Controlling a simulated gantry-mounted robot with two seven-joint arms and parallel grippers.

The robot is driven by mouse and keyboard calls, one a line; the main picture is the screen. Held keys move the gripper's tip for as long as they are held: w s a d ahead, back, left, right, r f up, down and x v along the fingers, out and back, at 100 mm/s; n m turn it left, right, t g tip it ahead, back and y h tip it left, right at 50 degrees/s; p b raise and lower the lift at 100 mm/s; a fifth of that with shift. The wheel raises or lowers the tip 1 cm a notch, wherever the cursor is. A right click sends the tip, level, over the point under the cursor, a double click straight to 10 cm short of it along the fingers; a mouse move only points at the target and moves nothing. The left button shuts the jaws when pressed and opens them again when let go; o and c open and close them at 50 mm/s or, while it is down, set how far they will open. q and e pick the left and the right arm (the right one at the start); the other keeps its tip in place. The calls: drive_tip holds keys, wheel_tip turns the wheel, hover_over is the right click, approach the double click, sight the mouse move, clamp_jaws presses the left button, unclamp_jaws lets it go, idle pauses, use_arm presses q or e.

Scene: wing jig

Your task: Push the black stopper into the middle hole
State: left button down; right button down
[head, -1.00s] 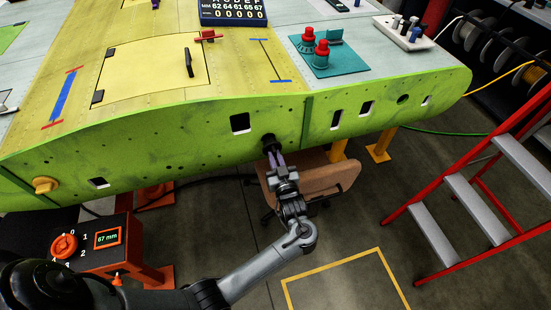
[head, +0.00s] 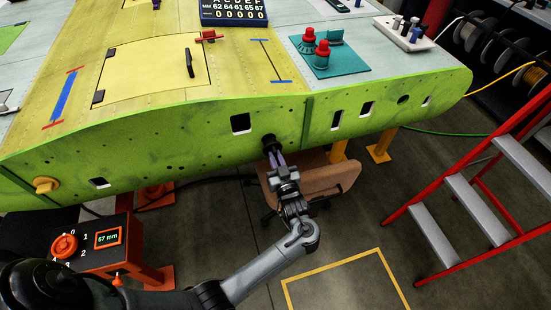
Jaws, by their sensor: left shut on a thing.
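The black stopper (head: 269,140) is at a hole in the green front face of the wing (head: 200,135), between the square opening (head: 240,123) and the vertical seam. My left gripper (head: 274,155) is shut on the stopper, its fingers pointing up at the face. The stopper covers the hole, and how deep it sits cannot be told. My right gripper is not in view.
A brown seat (head: 330,180) stands under the wing behind my left gripper. An orange control box (head: 107,240) reading 67 mm is at lower left. A red ladder (head: 460,195) stands at right. A yellow stopper (head: 46,185) sits in the face at far left.

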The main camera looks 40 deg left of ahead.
sight(273, 149)
use_arm(q)
drive_tip(key=shift+w+a, duration=0.3)
drive_tip(key=shift+a, duration=0.1)
drive_tip(key=shift+w+a, duration=0.2)
drive_tip(key=shift+a, duration=0.1)
drive_tip(key=shift+b+x, duration=0.55)
drive_tip(key=shift+x, duration=0.7)
drive_tip(key=c, duration=1.1)
unclamp_jaws()
drive_tip(key=shift+o, duration=0.2)
drive_tip(key=shift+d, duration=0.1)
